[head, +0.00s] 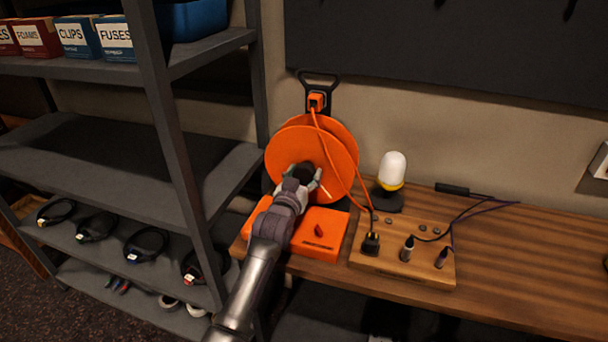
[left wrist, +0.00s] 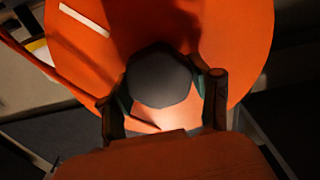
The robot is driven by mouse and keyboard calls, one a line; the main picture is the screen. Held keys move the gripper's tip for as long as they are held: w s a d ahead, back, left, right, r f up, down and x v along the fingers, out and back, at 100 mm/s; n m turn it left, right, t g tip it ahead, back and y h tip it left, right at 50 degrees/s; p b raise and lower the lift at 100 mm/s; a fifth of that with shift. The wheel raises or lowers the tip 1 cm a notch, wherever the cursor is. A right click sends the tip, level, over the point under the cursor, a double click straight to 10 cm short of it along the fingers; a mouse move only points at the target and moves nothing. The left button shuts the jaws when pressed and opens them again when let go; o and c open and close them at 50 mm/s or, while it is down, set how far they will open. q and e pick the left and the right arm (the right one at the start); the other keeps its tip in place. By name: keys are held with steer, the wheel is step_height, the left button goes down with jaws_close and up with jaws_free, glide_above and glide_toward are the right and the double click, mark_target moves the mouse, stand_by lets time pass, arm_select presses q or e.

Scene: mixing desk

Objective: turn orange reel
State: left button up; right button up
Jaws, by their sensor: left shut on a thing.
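The orange reel (head: 335,150) stands upright on an orange base (head: 318,240) at the left end of the wooden desk. An orange cable runs from a plug at its top down to a wooden board. My left gripper (head: 308,176) is at the front of the reel, shut on its dark knob. In the left wrist view the dark round knob (left wrist: 158,78) sits between the two fingers (left wrist: 163,105), with the orange reel disc (left wrist: 235,35) behind it. The far part of the knob is hidden. My right gripper is not in view.
A wooden board (head: 400,272) with several plugs lies right of the reel. A white and yellow lamp (head: 392,172) stands behind it. A grey shelf (head: 110,160) with boxes and coiled cables is close on the left. The desk's right side (head: 530,260) is mostly clear.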

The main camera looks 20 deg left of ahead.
arm_select(q)
jaws_close()
steer(key=shift+m, duration=0.4)
